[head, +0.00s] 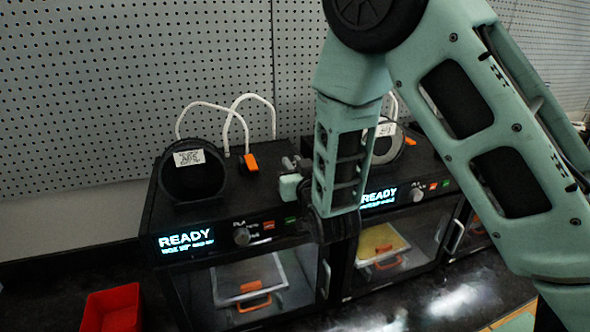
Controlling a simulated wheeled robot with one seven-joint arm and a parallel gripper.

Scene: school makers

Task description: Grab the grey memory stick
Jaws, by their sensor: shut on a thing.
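My arm comes down from the upper right in the head view. My gripper (335,226), dark and mostly covered by the green wrist link, is at the front of the left black printer (160,214), near its right end. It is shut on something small. I take this to be the grey memory stick, but the fingertips and the stick are not clearly visible. A small grey shape and a pale green block show just left of the wrist, and I cannot tell whether they belong to my gripper.
A second black printer (428,215) stands to the right, partly behind my arm. Spool (192,180), white tubes and a small orange piece (250,162) are on the left printer's top. A red bin (113,308) sits at lower left. A pegboard wall (130,90) stands behind.

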